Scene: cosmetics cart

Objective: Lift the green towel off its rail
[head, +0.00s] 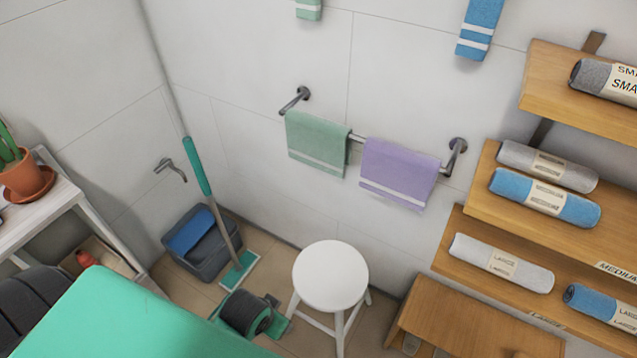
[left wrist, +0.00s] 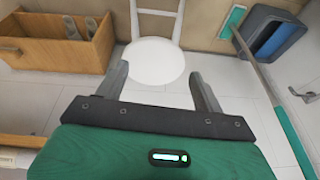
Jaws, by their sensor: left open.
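The green towel (head: 317,143) hangs folded over the left part of a metal wall rail (head: 357,137), with a white stripe near its lower edge. A purple towel (head: 399,174) hangs on the same rail to its right. My left gripper (head: 275,312) is low in the head view, below and left of the green towel and well apart from it. In the left wrist view its two grey fingers (left wrist: 159,76) are spread with nothing between them; the green towel does not show there. My right gripper is not in view.
A white stool (head: 330,278) stands below the rail. A mop (head: 197,166) leans at the left beside a grey bucket (head: 205,247). Wooden shelves (head: 505,195) with rolled towels fill the right.

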